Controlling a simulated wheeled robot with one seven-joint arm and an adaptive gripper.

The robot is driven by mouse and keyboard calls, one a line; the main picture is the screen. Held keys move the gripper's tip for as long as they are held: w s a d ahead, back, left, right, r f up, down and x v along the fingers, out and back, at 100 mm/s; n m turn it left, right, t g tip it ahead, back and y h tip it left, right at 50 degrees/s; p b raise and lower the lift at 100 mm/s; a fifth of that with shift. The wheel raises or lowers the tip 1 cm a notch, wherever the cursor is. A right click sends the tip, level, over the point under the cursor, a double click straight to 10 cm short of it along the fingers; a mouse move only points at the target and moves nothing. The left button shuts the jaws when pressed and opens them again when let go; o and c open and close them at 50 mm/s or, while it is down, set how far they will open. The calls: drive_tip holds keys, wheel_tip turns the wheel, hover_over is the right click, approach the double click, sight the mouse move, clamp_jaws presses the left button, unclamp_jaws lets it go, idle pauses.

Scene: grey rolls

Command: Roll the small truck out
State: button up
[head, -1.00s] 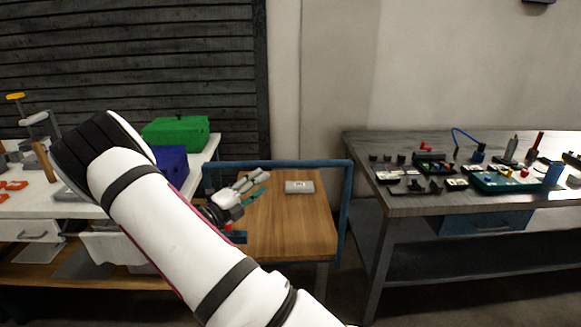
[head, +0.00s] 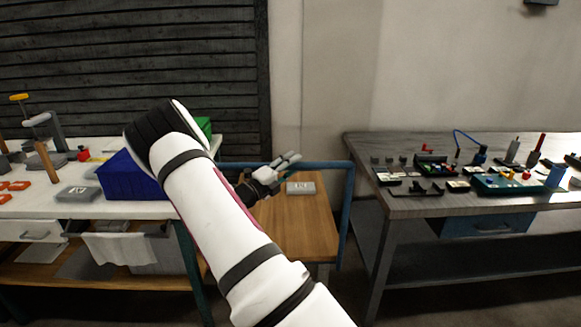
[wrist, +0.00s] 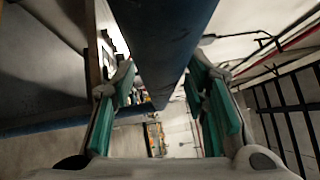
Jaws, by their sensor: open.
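The small truck is a low cart with a wooden deck (head: 300,225) and a blue tubular handle frame (head: 343,215), standing between two tables. My gripper (head: 288,160) is at the top rail of this frame, left of its middle in the head view. In the wrist view, the open green-padded fingers (wrist: 163,85) stand on either side of a thick blue bar (wrist: 165,35). I cannot tell whether they touch it. My arm hides the left part of the cart in the head view.
The white workbench (head: 60,206) at left bears a blue box (head: 135,178) and a green box (head: 204,127). The grey table (head: 400,205) at right bears several small parts. A wall is behind.

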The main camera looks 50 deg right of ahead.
drive_tip(key=shift+c, duration=0.2)
clamp_jaws()
drive_tip(key=s+a+p, duration=1.3)
drive_tip(key=s+a, duration=1.3)
drive_tip(key=a, duration=0.4)
drive_tip(key=shift+a, duration=0.25)
drive_tip(key=shift+f, duration=0.1)
drive_tip(key=shift+o, duration=0.2)
unclamp_jaws()
drive_tip(key=shift+a, duration=0.1)
